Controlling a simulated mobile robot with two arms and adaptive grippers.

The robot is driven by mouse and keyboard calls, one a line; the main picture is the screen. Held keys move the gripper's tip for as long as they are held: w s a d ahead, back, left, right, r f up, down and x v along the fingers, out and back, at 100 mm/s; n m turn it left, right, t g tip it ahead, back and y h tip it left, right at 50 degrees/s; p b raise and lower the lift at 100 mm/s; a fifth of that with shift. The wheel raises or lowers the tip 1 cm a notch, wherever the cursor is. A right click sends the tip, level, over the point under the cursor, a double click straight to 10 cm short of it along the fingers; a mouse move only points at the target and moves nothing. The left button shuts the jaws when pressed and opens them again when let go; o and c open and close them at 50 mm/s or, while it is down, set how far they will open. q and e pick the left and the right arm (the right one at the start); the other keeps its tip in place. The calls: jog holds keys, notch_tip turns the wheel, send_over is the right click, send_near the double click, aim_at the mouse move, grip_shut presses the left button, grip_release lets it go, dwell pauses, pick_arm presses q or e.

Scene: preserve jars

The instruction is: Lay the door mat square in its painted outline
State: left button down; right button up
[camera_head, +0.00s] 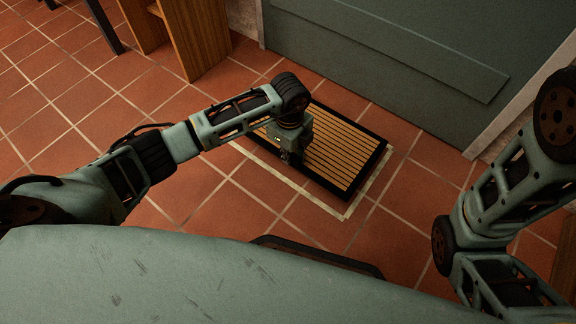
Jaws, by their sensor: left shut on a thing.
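The door mat (335,157), tan slats with a black border, lies on the tiles in front of the door. A pale painted outline (318,205) shows along the mat's near side and its right end. The mat sits slightly toward the door from the near line, with a thin strip of tile between. The outline's far side is not visible. My left gripper (291,158) points down at the mat's near edge and is shut on it; its fingertips are small and dark. My right arm shows at the right, but its gripper is out of view.
A green door (390,50) stands just behind the mat. Wooden furniture (190,35) stands at the upper left, near a dark leg (105,25). A dark-rimmed shape (320,255) shows at the bottom middle. Tiles at the left are clear.

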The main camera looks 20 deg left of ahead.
pick_arm(q)
jog(key=shift+w+a+f, duration=0.1)
jog(key=shift+a+f, duration=0.15)
jog(key=shift+a, duration=0.1)
notch_tip(320, 180, down, 4)
jog(key=b, duration=0.4)
jog(key=shift+r, duration=0.1)
jog(key=c, duration=1.8)
grip_release()
jog(key=shift+o, duration=0.2)
